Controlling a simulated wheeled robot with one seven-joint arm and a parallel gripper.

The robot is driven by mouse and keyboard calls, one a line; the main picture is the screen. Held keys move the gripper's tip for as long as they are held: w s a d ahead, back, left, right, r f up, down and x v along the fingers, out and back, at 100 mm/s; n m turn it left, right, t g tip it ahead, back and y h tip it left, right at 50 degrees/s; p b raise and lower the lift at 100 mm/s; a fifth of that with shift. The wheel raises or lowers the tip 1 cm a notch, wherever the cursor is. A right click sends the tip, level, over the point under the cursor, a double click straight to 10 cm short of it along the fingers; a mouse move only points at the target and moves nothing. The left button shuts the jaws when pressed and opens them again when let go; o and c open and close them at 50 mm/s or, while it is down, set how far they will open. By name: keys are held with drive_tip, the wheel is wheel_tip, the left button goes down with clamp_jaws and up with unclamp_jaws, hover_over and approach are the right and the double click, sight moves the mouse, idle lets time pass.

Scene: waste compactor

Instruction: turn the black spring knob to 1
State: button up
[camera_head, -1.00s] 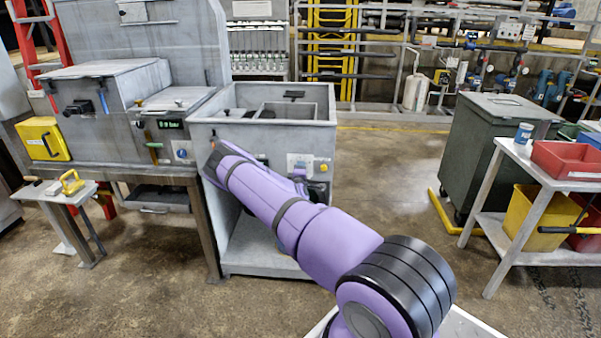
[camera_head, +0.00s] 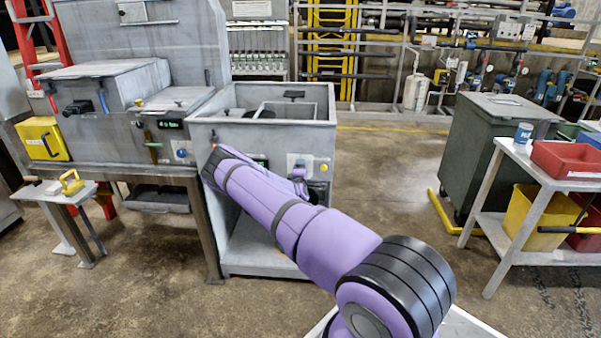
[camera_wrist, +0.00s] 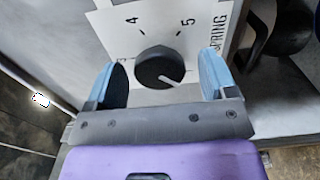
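In the wrist view, the black spring knob (camera_wrist: 158,68) sits on a white dial plate (camera_wrist: 155,20) marked SPRING, with 3, 4 and 5 readable. The white pointer line on the knob points to the picture's lower right, away from those numbers. The 1 mark is not visible. My gripper (camera_wrist: 163,66) is open, with one blue finger on each side of the knob. A gap shows between the knob and each finger.
In the head view, my arm reaches to the front of a grey open-topped bin unit (camera_head: 262,125). A second white panel with a yellow button (camera_head: 323,168) is on its right front. A small table with a yellow-handled tool (camera_head: 72,183) stands left.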

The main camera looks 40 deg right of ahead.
drive_tip(key=v, duration=1)
drive_tip(key=shift+s+a, duration=0.25)
drive_tip(key=shift+s, duration=0.05)
drive_tip(key=s+a+r+m+g+y, duration=0.2)
drive_tip(key=a+r+m+y, duration=0.35)
drive_tip(key=a+r, duration=0.85)
drive_tip(key=s+a+r+m+g+y, duration=0.25)
drive_tip(key=a+r+m+y, duration=0.3)
drive_tip(key=a+r, duration=0.85)
drive_tip(key=s+a+r+n+y, duration=0.1)
drive_tip(key=s+a+r+y, duration=0.15)
drive_tip(key=s+r, duration=0.7)
drive_tip(key=s+a+r, duration=0.3)
drive_tip(key=s, duration=0.5)
drive_tip(key=s+a+r+n+g, duration=0.1)
drive_tip(key=s+a+r, duration=0.1)
drive_tip(key=s, duration=0.6)
drive_tip(key=s+a+r+g, duration=0.1)
drive_tip(key=s+a+r, duration=0.2)
drive_tip(key=s, duration=0.5)
drive_tip(key=shift+s+a+r+n, duration=0.35)
drive_tip(key=shift+a+n, duration=0.05)
drive_tip(key=shift+a, duration=0.1)
